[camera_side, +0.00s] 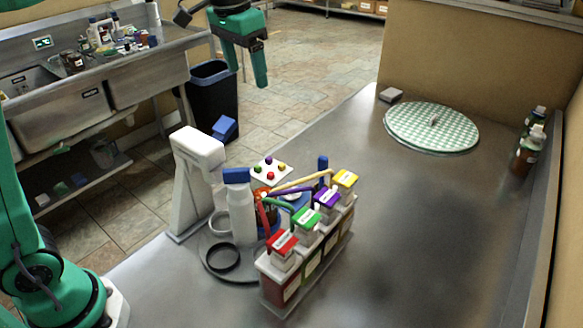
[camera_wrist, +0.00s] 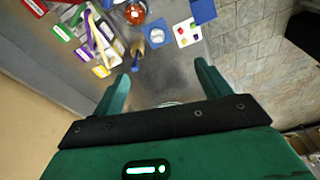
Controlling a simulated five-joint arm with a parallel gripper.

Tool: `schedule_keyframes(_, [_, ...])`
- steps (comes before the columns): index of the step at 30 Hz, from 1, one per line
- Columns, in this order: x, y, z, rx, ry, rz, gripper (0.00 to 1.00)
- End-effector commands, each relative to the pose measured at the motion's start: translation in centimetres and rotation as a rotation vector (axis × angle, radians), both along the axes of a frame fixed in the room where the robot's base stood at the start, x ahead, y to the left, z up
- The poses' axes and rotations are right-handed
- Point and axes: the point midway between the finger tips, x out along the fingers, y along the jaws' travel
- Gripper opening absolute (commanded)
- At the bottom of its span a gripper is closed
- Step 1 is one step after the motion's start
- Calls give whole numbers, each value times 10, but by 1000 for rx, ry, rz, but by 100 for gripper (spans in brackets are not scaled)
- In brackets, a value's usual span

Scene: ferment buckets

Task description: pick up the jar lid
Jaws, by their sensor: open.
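The jar lid appears to be the large round disc (camera_side: 418,130) with a green and white check pattern. It lies flat on the steel counter at the far right in the side view, with a small dark upright piece near its middle. My gripper (camera_side: 246,80) is high at the upper left of the side view, well apart from the disc, its fingers pointing down. In the wrist view my gripper (camera_wrist: 163,75) has its two green fingers spread with nothing held between them. A thin pale rim (camera_wrist: 170,104) shows just above the gripper's black bar; the rest is hidden.
A rack of buckets (camera_side: 304,262) with coloured lids stands mid-counter, beside a white bottle (camera_side: 242,213), a white stand (camera_side: 187,190) and a black ring (camera_side: 223,257). Bottles (camera_side: 526,152) stand by the right edge. The counter (camera_side: 420,220) between rack and disc is clear.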

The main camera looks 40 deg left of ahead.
Motion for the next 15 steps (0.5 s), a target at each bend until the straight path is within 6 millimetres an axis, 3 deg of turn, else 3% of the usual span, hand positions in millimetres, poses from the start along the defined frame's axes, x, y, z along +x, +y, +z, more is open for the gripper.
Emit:
schedule_keyframes(6, [40,-15,-18,10,63,-38,76])
schedule_keyframes(15, [69,-28,-36,18,112,-69,76])
